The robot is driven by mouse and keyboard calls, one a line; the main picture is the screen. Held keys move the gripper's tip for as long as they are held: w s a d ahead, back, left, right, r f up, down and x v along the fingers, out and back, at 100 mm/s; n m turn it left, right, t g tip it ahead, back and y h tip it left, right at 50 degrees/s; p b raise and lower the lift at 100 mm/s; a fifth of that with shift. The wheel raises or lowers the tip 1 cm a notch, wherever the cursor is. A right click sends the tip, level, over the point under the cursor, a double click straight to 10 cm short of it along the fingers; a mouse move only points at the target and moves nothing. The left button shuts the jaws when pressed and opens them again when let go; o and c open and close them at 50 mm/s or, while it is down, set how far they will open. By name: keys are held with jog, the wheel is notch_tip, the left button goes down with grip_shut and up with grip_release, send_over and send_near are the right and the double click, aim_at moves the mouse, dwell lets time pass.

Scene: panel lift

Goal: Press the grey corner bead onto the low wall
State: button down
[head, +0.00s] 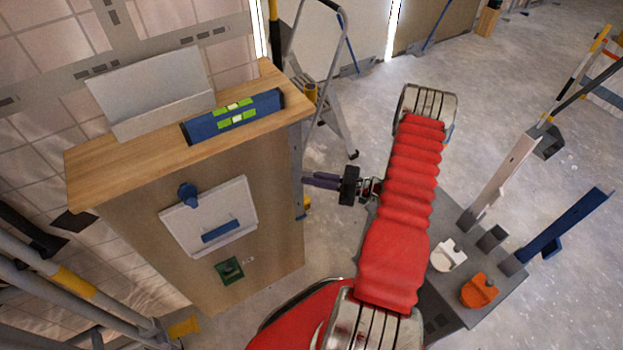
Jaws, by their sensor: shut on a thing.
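The low wall (275,245) has a plywood face and a light wooden top, left of centre in the head view. A narrow upright strip, which looks like the grey corner bead (298,165), runs along its right vertical edge. My gripper (308,181) comes from the right with its dark fingers at that strip and is shut on it. The strip appears upright and close against the wall's edge. I cannot tell whether it touches along its whole length. The exact grip is too small to see clearly.
A blue spirit level (190,132) and a bent pale sheet (150,90) lie on the wall's top. A white panel (240,200) with blue parts is on its face. A stepladder (340,110) stands behind. Grey poles (70,285) are at left. Open floor lies beyond my arm.

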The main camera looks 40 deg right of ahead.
jog(key=shift+w+r, duration=0.15)
jog(key=shift+r, duration=0.15)
jog(key=c, duration=2.2)
grip_release()
jog(key=o, duration=0.5)
jog(key=shift+f, duration=0.15)
jog(key=shift+c, duration=0.2)
jog(key=v, duration=1.4)
jog(key=shift+f, duration=0.1)
